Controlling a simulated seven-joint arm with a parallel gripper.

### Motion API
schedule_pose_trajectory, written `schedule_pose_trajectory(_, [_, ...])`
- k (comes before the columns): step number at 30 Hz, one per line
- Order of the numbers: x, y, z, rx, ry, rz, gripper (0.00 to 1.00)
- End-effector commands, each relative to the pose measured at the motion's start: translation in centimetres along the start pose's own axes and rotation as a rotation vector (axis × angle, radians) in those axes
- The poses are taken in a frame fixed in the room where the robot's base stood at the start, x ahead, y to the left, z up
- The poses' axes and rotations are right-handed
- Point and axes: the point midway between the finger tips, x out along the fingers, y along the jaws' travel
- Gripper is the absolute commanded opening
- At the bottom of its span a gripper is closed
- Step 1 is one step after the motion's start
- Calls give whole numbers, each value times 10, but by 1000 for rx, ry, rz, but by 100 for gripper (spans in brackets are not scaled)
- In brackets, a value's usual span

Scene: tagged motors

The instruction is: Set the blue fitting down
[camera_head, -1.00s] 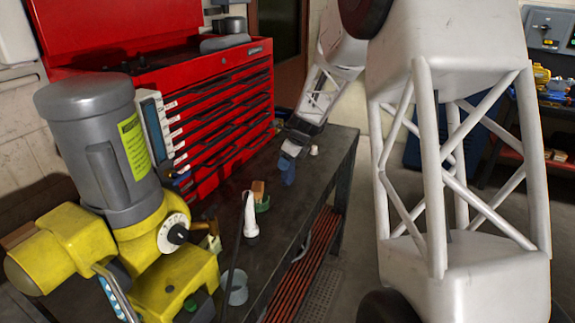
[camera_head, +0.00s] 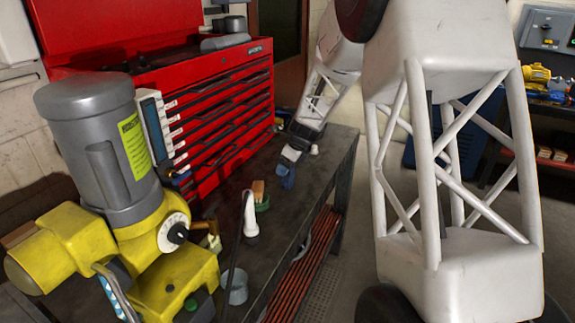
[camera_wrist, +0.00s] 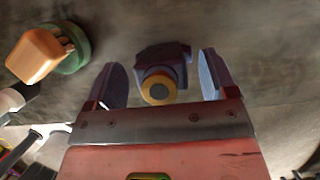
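The blue fitting (camera_wrist: 163,55) shows in the wrist view, a dark blue body with a yellow-orange ring and a dark centre facing the camera. My gripper (camera_wrist: 161,72) is open, with one finger on each side of the fitting and a visible gap on both sides. In the head view the blue fitting (camera_head: 287,178) is small, at the tip of my gripper (camera_head: 290,163), over the far part of the dark workbench (camera_head: 307,190). The fitting appears to be at the bench surface; contact is too small to make out.
A green round part with a wooden-coloured block (camera_head: 258,192) and a white cone-shaped part (camera_head: 250,222) stand nearer on the bench. A small white part (camera_head: 314,150) is beyond the gripper. A yellow and grey motor (camera_head: 110,160) and red tool chest (camera_head: 220,95) flank the bench.

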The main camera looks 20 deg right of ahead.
Motion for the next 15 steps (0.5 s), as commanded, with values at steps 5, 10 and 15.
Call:
schedule_pose_trajectory(5, [0, 0, 0, 0, 0, 0, 78])
schedule_pose_trajectory(10, [-5, 0, 1, 0, 0, -1, 78])
schedule_pose_trajectory(15, [-18, 0, 1, 0, -1, -2, 78])
